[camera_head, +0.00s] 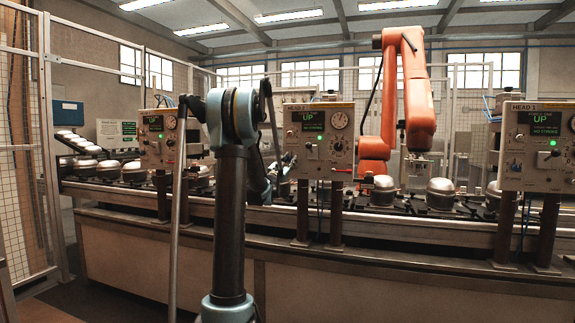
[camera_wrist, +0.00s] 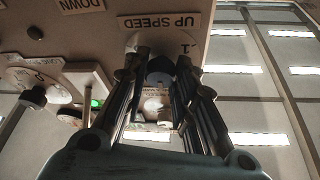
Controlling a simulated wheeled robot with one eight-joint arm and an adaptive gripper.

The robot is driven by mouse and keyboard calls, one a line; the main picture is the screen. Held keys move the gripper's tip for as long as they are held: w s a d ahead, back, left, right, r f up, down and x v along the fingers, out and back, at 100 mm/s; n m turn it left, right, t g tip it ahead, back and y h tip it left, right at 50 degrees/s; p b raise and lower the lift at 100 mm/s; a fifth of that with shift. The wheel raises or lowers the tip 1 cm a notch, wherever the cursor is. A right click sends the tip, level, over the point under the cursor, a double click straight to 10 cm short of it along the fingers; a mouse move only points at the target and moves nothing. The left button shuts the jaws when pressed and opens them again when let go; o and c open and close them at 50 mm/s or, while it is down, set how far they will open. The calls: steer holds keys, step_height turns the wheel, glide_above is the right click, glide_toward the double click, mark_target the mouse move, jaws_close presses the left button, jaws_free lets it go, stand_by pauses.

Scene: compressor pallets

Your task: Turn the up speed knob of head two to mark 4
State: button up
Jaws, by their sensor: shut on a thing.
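Below that label, my gripper (camera_wrist: 162,62) is shut on a dark knob (camera_wrist: 159,70), one finger on each side. A pale dial plate (camera_wrist: 191,46) shows a "1" beside the right finger; the other marks and the knob's pointer are hidden. In the head view, the middle panel (camera_head: 314,140) has a green "UP" screen and a round gauge. My arm reaches to its left side, and my gripper is mostly hidden there.
A left panel (camera_head: 160,138) and a right panel marked "HEAD 1" (camera_head: 537,145) stand along the conveyor (camera_head: 400,226). An orange robot arm (camera_head: 415,100) stands behind. In the wrist view, another knob (camera_wrist: 34,97) and a green light (camera_wrist: 96,104) sit left of my fingers.

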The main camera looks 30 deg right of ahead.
steer(key=shift+w+m, duration=0.1)
steer(key=shift+m, duration=0.4)
steer(key=m+g, duration=0.1)
steer(key=m, duration=0.2)
steer(key=m+g, duration=0.2)
steer(key=m, duration=0.1)
steer(key=shift+w+a+r+h, duration=0.1)
steer(key=shift+a+h, duration=0.05)
steer(key=shift+h, duration=0.15)
steer(key=m+g, duration=0.1)
steer(key=m, duration=0.2)
steer(key=m+g+y, duration=0.1)
steer(key=m, duration=0.3)
steer(key=shift+r+g, duration=0.1)
steer(key=shift+g, duration=0.3)
steer(key=shift+m, duration=0.4)
steer(key=o, duration=1.1)
steer(key=v, duration=1.2)
